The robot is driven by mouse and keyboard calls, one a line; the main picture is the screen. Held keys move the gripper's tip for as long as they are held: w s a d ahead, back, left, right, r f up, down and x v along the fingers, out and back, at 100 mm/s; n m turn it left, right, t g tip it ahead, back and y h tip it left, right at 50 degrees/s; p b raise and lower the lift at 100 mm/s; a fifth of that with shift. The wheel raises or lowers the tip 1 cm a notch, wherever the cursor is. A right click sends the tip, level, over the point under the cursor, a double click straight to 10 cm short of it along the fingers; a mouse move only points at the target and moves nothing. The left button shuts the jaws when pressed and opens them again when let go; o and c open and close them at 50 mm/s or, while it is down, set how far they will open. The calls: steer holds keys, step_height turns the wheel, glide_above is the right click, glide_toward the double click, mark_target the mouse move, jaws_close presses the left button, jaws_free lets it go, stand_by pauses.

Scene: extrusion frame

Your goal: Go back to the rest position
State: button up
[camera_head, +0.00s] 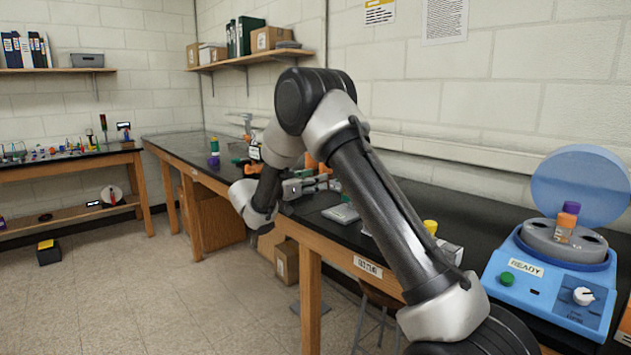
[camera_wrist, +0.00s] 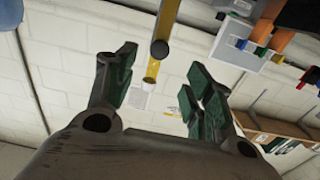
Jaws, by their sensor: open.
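My gripper (camera_wrist: 163,62) shows in the wrist view with its two dark, green-padded fingers spread apart. Nothing is clamped between them. A yellow rod-like thing (camera_wrist: 166,22) with a dark round end shows beyond the fingertips; its distance is unclear. In the head view my arm rises from the lower right, bends at a high elbow and drops to a wrist left of the bench edge. The gripper end there points right, toward the black bench top (camera_head: 465,210), and is hard to separate from small items behind it.
A blue centrifuge (camera_head: 545,280) with a raised lid stands on the bench at right, a purple-capped tube (camera_head: 567,222) in it. A yellow-capped container (camera_head: 430,228) is close to my arm. A wall shelf (camera_head: 250,60) hangs behind. The floor (camera_head: 150,300) at left is largely clear.

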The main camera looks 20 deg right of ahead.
steer(key=s+d+f+n+g+y, duration=0.2)
steer(key=s+f+n+g, duration=0.15)
steer(key=f+n, duration=0.4)
steer(key=s+d+n+g+y, duration=0.35)
steer(key=s+n+y, duration=0.2)
steer(key=s, duration=0.95)
steer(key=s+a+r+t+y, duration=0.1)
steer(key=s+r+y, duration=0.2)
steer(key=s, duration=0.6)
steer(key=s+a+r+t+y, duration=0.2)
steer(key=s+r+y, duration=0.1)
steer(key=s, duration=0.6)
steer(key=s+a+r+n+t+y, duration=0.1)
steer(key=s+r+t+y, duration=0.1)
steer(key=s, duration=0.8)
steer(key=shift+a+r+y, duration=0.3)
steer(key=shift+r+y, duration=0.45)
steer(key=shift+r, duration=0.6)
